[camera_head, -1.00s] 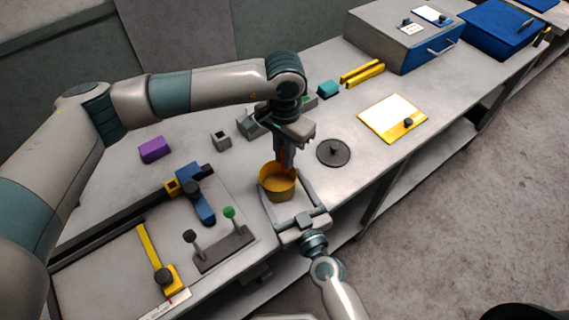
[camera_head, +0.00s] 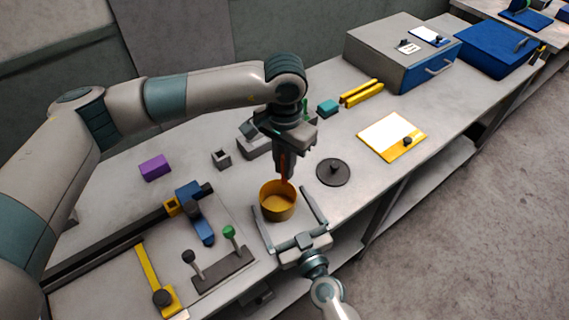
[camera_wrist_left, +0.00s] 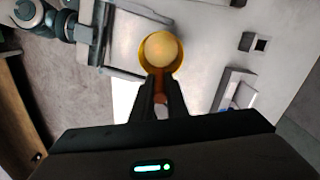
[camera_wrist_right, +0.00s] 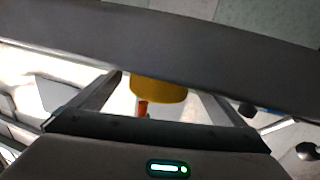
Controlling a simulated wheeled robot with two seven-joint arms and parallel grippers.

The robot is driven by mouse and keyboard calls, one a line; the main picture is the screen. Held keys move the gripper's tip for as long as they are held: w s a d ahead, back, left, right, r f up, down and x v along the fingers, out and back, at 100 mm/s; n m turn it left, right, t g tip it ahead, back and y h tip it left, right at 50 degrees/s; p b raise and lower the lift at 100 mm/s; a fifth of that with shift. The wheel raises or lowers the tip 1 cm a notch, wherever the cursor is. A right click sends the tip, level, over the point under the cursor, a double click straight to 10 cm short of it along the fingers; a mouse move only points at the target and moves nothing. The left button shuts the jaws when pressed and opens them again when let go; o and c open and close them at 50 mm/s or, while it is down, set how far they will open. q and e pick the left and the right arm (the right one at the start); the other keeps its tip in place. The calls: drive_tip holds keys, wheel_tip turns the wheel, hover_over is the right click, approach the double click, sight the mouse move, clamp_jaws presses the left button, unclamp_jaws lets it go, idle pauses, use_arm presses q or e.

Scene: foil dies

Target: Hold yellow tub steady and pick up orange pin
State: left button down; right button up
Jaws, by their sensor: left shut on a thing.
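The yellow tub (camera_head: 279,203) stands upright on the table near its front edge. My left gripper (camera_head: 285,172) is above it, shut on the orange pin (camera_head: 286,182), which points down at the tub's mouth. In the left wrist view the pin (camera_wrist_left: 160,84) is between the fingers, with the round tub (camera_wrist_left: 161,52) beyond. I cannot tell whether the pin's tip is inside the rim. My right gripper (camera_head: 279,206) is open, with one finger on each side of the tub. In the right wrist view small gaps show between the fingers and the tub (camera_wrist_right: 158,90).
A dark round disc with a knob (camera_head: 333,172) lies just right of the tub. A lever stand (camera_head: 222,268) and a blue-and-yellow slide (camera_head: 195,210) are to the left. A grey block (camera_head: 255,146) is behind. Clear table lies around the purple block (camera_head: 154,168).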

drive_tip(key=v, duration=1.2)
idle(0.8)
